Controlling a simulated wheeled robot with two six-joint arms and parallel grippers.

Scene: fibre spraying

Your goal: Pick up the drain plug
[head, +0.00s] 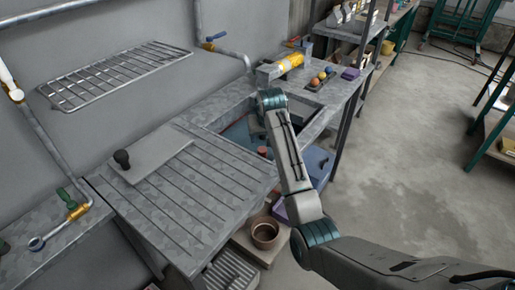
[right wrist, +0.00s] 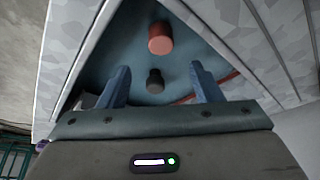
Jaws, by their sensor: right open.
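The sink basin (head: 236,131) is set in the grey metal worktop. In the right wrist view, a short dark plug-like cylinder (right wrist: 154,80) and a coral-red cylinder (right wrist: 160,38) are in the blue-grey basin. The dark one looks most like the drain plug. My right gripper (right wrist: 160,69) is open, and the dark cylinder appears between its fingers, apart from both. I cannot tell how far beyond the fingertips it is. The red cylinder (head: 263,151) also shows in the head view, beside my right arm. That arm hides part of the basin. My left gripper is out of view.
A board with a black knob (head: 122,158) lies on the ribbed drainboard (head: 190,190). A yellow cylinder (head: 290,63) and several small balls are behind the basin. A brown pot (head: 265,232) stands below the worktop. The floor at right is mostly clear.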

